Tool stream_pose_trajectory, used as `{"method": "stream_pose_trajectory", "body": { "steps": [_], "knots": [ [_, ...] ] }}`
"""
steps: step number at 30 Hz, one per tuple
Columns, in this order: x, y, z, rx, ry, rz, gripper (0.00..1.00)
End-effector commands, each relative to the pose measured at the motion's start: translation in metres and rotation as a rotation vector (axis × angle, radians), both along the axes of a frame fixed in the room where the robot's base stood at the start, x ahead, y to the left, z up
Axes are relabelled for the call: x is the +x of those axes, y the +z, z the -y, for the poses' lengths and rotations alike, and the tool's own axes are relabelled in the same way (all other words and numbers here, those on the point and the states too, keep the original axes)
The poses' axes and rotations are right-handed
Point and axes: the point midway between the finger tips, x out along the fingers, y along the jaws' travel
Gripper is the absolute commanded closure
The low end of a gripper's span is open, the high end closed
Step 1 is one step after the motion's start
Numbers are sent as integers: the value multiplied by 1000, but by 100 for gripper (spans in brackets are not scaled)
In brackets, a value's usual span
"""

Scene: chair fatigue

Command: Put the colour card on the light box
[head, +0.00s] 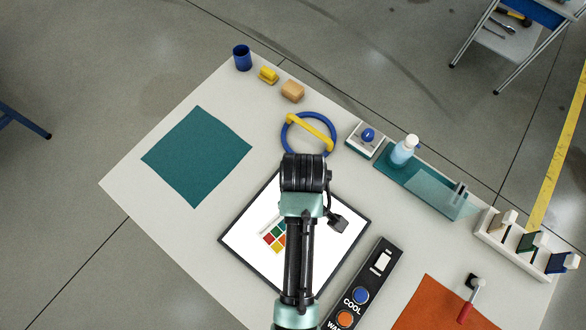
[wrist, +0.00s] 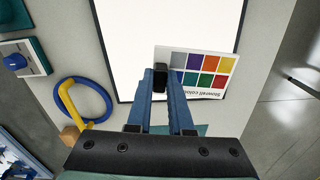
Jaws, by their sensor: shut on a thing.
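The colour card (wrist: 205,72) is white with two rows of coloured patches and printed text. My gripper (wrist: 167,82) is shut on the card near its left part in the wrist view. The card also shows in the head view (head: 274,236), partly hidden by my arm. The light box (wrist: 140,30) has a bright white panel with a thin dark frame. The card is over this panel near one edge; whether it touches the panel I cannot tell. In the head view the light box (head: 240,243) lies under my arm, which hides my gripper's fingers.
A blue ring with a yellow bar (head: 308,134) lies behind the light box. A black control strip with COOL and WARM buttons (head: 362,290) is to its right. A teal mat (head: 197,156) lies left, an orange mat (head: 440,307) right. A spray bottle (head: 403,150) stands on a teal tray.

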Motion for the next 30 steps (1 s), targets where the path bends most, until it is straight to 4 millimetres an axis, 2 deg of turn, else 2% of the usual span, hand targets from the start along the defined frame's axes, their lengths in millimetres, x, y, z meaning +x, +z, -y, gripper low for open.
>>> {"method": "stream_pose_trajectory", "body": {
  "steps": [1,5,13,20,27,30],
  "knots": [
    [-4,4,0,1,50,-1,100],
    [-9,0,0,2,134,-1,100],
    [-10,-44,0,3,152,-3,100],
    [-9,-64,0,2,151,0,100],
    [-9,-94,0,2,150,-1,100],
    [-9,-98,0,2,150,2,100]
  ]
}}
